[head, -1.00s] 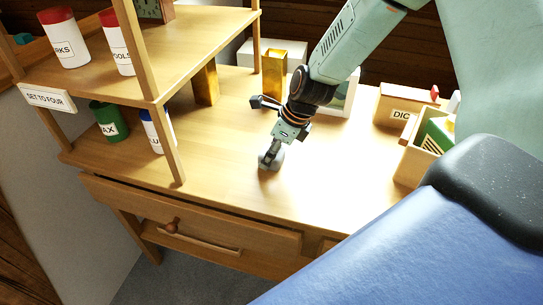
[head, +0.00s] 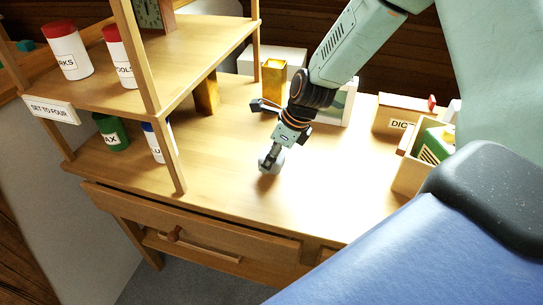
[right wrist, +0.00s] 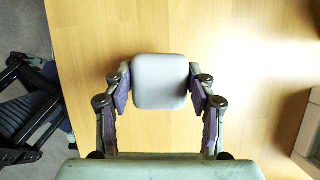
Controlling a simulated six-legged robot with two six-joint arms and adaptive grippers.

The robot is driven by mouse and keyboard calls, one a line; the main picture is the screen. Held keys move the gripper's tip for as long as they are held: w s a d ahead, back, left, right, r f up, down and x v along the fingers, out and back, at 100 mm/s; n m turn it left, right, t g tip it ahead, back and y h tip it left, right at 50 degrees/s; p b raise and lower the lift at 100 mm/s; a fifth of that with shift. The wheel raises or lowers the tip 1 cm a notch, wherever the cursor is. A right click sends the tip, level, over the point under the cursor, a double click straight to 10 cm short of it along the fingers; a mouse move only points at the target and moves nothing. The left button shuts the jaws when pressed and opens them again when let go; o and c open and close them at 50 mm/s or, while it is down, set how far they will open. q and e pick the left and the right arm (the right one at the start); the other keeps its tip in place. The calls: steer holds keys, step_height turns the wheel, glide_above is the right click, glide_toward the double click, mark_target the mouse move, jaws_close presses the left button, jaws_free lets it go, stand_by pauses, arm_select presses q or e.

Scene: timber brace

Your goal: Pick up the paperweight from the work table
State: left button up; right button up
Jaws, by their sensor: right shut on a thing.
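The paperweight (right wrist: 160,84) is a light grey block with rounded corners, seen from above in the right wrist view. My right gripper (right wrist: 160,94) is shut on it, with a finger against its left and right sides. In the head view, my right gripper (head: 273,154) reaches down over the middle of the work table (head: 232,188) with the grey paperweight (head: 270,163) at its tips. The paperweight seems just above the tabletop, but the gap is hard to tell. My left gripper is not in view.
A wooden shelf (head: 190,52) with labelled canisters stands at the left of the table. A golden box (head: 273,80) stands behind my right gripper. A box labelled DIC (head: 399,122) and an open wooden bin (head: 408,176) are at the right. The table's front middle is clear.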

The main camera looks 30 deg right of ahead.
steer(key=shift+r+p, duration=2.8)
steer(key=shift+r, duration=1.2)
